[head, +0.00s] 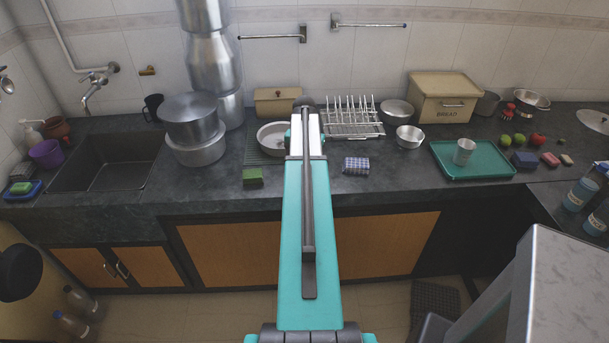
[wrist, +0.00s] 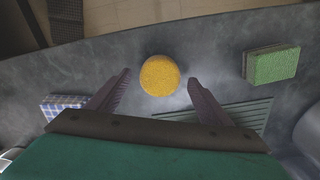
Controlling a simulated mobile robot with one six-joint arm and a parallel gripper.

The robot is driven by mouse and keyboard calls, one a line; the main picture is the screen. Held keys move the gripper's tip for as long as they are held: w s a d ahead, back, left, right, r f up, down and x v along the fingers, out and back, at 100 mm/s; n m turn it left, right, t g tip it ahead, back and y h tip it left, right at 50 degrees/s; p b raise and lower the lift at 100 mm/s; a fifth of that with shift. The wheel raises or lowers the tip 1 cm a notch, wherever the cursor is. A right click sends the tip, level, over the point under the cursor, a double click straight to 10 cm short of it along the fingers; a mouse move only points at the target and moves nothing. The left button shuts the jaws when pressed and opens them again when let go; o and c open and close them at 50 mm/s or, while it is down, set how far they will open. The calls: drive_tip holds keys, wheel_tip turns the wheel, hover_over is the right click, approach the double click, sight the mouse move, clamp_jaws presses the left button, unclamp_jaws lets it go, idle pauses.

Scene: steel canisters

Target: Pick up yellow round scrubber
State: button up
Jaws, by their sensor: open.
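The yellow round scrubber (wrist: 160,75) lies flat on the dark stone counter in the wrist view. It sits just beyond and between the two fingertips of my gripper (wrist: 162,80). My gripper is open, with clear counter on both sides of the scrubber, and nothing is between its fingers. In the head view my teal arm covers the scrubber and my fingers.
A green scrubber block (wrist: 271,64) and a blue checked cloth (wrist: 64,107) flank the scrubber. A grooved drainboard (wrist: 222,114) and a shallow metal bowl (head: 272,138) are close by. The dish rack (head: 350,121) stands behind. The counter's front edge is near.

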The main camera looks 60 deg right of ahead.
drive_tip(key=shift+f, duration=0.95)
drive_tip(key=c, duration=1.1)
drive_tip(key=shift+r, duration=0.15)
drive_tip(key=shift+r+b, duration=0.55)
drive_tip(key=shift+r, duration=0.7)
drive_tip(key=a+b, duration=0.1)
drive_tip(key=a, duration=0.4)
drive_tip(key=s+a+r+b, duration=0.1)
drive_tip(key=a, duration=0.4)
drive_tip(key=a+r+b, duration=0.1)
drive_tip(key=a, duration=0.5)
drive_tip(key=shift+s+r+b, duration=0.15)
drive_tip(key=shift+s+b, duration=0.15)
drive_tip(key=shift+b, duration=0.1)
